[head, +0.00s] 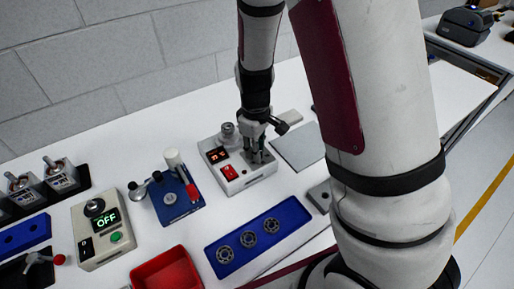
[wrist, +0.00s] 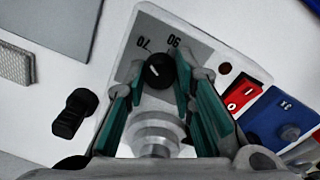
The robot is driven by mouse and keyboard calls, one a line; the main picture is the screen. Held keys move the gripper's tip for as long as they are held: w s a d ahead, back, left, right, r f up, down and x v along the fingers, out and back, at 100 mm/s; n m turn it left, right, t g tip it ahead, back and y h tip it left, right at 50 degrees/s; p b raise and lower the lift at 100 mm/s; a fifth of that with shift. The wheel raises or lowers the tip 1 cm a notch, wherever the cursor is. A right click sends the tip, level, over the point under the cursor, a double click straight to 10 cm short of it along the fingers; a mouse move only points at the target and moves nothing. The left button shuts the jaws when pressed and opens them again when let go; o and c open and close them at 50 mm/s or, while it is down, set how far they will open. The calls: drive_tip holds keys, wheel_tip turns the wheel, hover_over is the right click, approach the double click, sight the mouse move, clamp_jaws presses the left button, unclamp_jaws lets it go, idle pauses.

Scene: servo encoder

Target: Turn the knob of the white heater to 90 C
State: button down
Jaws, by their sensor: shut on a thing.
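The white heater (head: 244,180) stands on the table in the middle of the head view, with a small red-lit display (head: 217,155) and a red rocker switch (head: 229,172). The switch also shows in the wrist view (wrist: 241,95). The heater's black knob (wrist: 158,70) sits on a grey dial plate whose labels 70 and 90 appear upside down. A small light mark shows on the knob; its exact setting is hard to read. My gripper (head: 257,158) points down over the heater and is shut on the knob, with one green-sided finger on each side. It hides the knob in the head view.
A blue tray (head: 226,270) with several metal rings lies in front. A blue fixture (head: 187,210) with a red handle and a box (head: 85,256) showing OFF stand to the left. A grey plate (head: 298,146) lies right of the heater. A wall is behind.

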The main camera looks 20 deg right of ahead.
drive_tip(key=shift+m, duration=0.4)
drive_tip(key=m+p, duration=0.2)
drive_tip(key=m, duration=0.2)
drive_tip(key=shift+r+m, duration=0.1)
drive_tip(key=shift+m, duration=0.3)
drive_tip(key=m+p, duration=0.1)
drive_tip(key=m, duration=0.4)
drive_tip(key=shift+w+m+g, duration=0.1)
drive_tip(key=shift+m+g, duration=0.2)
drive_tip(key=shift+m, duration=0.4)
drive_tip(key=c, duration=1.3)
unclamp_jaws()
drive_tip(key=shift+c, duration=0.2)
wheel_tip(320, 180, up, 12)
drive_tip(key=shift+a, duration=0.25)
